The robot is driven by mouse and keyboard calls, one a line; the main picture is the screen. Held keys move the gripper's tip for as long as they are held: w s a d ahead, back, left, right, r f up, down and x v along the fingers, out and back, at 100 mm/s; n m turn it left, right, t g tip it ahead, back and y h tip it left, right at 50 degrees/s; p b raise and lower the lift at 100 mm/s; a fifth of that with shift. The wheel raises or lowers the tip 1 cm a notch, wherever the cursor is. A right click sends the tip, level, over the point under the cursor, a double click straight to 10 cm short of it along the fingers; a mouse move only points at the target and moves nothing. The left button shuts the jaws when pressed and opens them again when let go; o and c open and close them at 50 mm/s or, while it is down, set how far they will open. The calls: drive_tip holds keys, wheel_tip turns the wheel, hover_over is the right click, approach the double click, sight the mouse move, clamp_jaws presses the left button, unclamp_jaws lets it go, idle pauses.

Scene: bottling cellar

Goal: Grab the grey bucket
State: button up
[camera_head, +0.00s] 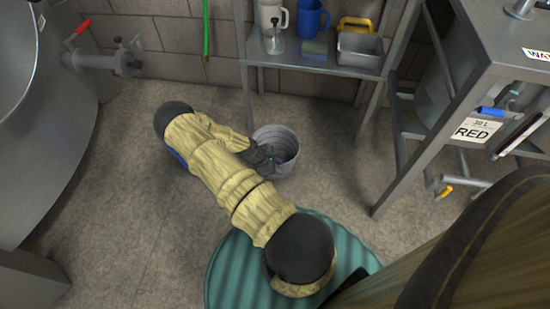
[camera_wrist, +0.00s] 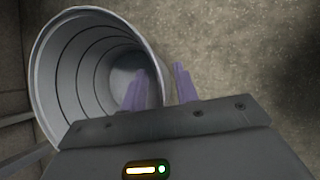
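The grey bucket (camera_head: 283,140) stands on the floor below the metal shelf, its open top showing in the head view. In the wrist view the bucket (camera_wrist: 85,65) fills the upper left, with its ringed inside visible and nothing seen in it. My gripper (camera_head: 265,158) is at the bucket's left rim in the head view, partly hidden by my arm. In the wrist view my gripper (camera_wrist: 160,88) has its two fingers apart. The left finger overlaps the bucket's inside and the right finger is outside, with the rim between them. Contact with the rim cannot be told.
A steel stand (camera_head: 465,95) is at right, a steel tank (camera_head: 45,130) at left. Floor left of my arm is clear.

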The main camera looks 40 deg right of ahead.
clamp_jaws()
idle(1.5)
